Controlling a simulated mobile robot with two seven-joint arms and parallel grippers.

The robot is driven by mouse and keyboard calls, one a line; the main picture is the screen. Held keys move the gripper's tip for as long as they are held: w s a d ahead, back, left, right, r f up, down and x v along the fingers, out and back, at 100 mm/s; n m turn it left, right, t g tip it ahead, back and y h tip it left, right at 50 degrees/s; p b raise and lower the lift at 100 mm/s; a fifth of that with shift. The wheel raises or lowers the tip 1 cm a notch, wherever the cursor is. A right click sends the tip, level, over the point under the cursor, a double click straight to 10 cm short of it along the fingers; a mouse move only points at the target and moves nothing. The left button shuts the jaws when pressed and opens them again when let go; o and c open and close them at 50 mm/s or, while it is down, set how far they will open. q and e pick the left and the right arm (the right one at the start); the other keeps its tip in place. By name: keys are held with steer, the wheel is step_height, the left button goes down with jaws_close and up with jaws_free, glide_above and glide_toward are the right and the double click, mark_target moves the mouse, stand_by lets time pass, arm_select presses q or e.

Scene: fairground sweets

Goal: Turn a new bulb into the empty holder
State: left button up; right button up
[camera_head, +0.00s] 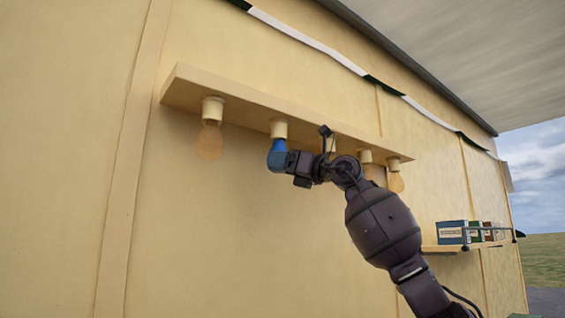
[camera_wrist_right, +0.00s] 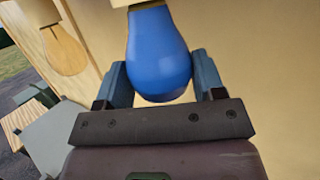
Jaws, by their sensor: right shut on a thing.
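A blue bulb (camera_head: 276,150) hangs upright, neck up, at the second cream holder (camera_head: 279,128) from the left under the wooden board (camera_head: 250,103). My right gripper (camera_head: 285,160) is shut on it from below. In the right wrist view, the blue bulb (camera_wrist_right: 158,50) sits between the two fingers of the gripper (camera_wrist_right: 160,80). Its neck meets the holder (camera_wrist_right: 130,3) at the top edge; how far it is seated cannot be told. My left gripper is not in view.
An amber bulb (camera_head: 209,141) hangs in the leftmost holder. Another amber bulb (camera_head: 396,183) hangs at the right end. My right arm partly hides the holders between. A low wall shelf (camera_head: 455,249) carries several small boxes (camera_head: 452,232). Wall left of the board is clear.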

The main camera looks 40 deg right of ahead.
steer(key=shift+f, duration=0.45)
stand_by(0.4)
steer(key=shift+r, duration=0.5)
stand_by(0.6)
steer(key=o, duration=0.8)
steer(key=shift+s+a, duration=0.1)
steer(key=shift+o, duration=0.8)
steer(key=shift+f, duration=0.1)
steer(key=shift+h, duration=0.4)
